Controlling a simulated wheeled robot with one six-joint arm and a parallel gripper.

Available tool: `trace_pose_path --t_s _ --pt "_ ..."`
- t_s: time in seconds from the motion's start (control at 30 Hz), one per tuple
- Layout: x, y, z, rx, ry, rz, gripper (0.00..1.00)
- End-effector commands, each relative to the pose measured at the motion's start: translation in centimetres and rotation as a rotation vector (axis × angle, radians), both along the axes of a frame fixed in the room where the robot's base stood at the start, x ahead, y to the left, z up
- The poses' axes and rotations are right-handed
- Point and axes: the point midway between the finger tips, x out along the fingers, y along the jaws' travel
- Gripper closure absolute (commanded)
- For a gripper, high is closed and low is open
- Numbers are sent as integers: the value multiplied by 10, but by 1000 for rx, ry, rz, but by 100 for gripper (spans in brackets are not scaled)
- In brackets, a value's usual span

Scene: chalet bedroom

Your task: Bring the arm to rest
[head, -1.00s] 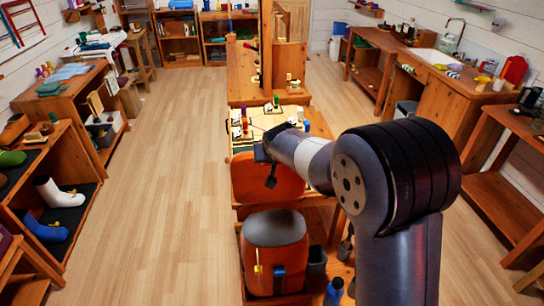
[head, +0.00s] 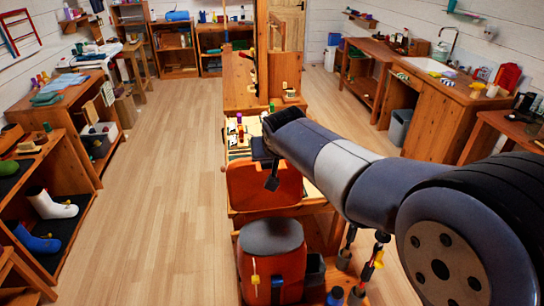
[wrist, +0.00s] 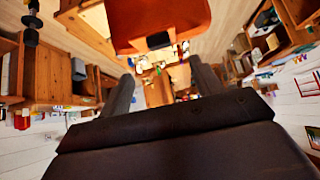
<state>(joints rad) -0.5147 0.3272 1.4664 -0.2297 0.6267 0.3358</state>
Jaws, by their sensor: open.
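My arm reaches from the lower right of the head view toward the middle. My gripper (head: 271,178) hangs at its far end, in front of an orange panel-like thing (head: 250,192). A bulky wrist link covers part of it there. In the wrist view my gripper (wrist: 162,78) shows two dark fingers standing well apart. Nothing is held between them. An orange thing (wrist: 160,22) shows beyond them at the top of that view.
A wooden table (head: 240,92) with small items stands below and beyond the arm. An orange pack (head: 272,262) with a grey top stands in front. A shelf with a white boot (head: 50,204) is at left, a sink bench (head: 440,100) at right. The left floor (head: 165,200) is clear.

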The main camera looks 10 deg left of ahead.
Motion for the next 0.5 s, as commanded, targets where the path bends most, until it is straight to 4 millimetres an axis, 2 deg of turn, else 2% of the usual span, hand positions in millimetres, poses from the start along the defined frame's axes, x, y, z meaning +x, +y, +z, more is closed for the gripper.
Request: trace_pose_path --t_s 0.27,0.5 --pt "2 0 -2 0 1 0 38" --pt "17 5 -19 -2 5 -2 38"
